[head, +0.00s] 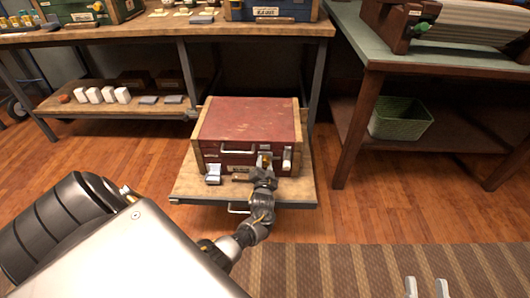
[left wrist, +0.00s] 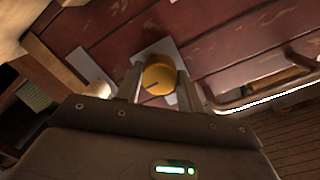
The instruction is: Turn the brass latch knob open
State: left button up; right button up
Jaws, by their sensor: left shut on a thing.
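The brass latch knob (left wrist: 159,76) is on a pale plate (left wrist: 150,50) on the front of the red wooden case (head: 250,122). My left gripper (head: 264,170) reaches the case front, right of its middle. In the left wrist view its two fingers (left wrist: 158,88) stand on either side of the knob and are shut on it. A dark slot runs across the knob's face. In the head view the gripper partly hides the knob. The case lid is down. My right gripper (head: 426,288) shows only as two pale fingertips, apart, with nothing visible between them.
A workbench (head: 150,34) with a lower shelf is behind. A green basket (head: 400,118) sits under the right table. A striped rug (head: 330,272) covers the near floor.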

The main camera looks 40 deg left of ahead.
pick_arm(q)
jog(key=shift+w+d+m, duration=0.15)
jog(key=shift+m, duration=0.25)
pick_arm(e)
jog(key=shift+w+d+f+g+h, duration=0.15)
jog(key=shift+w+f+g+h, duration=0.1)
jog(key=shift+f, duration=0.15)
jog(key=shift+w+d+f+g+h, duration=0.1)
jog(key=shift+d+f+g+h, duration=0.05)
jog(key=shift+f+h, duration=0.15)
pick_arm(q)
jog(key=o, duration=1)
pick_arm(e)
jog(key=shift+d, duration=0.1)
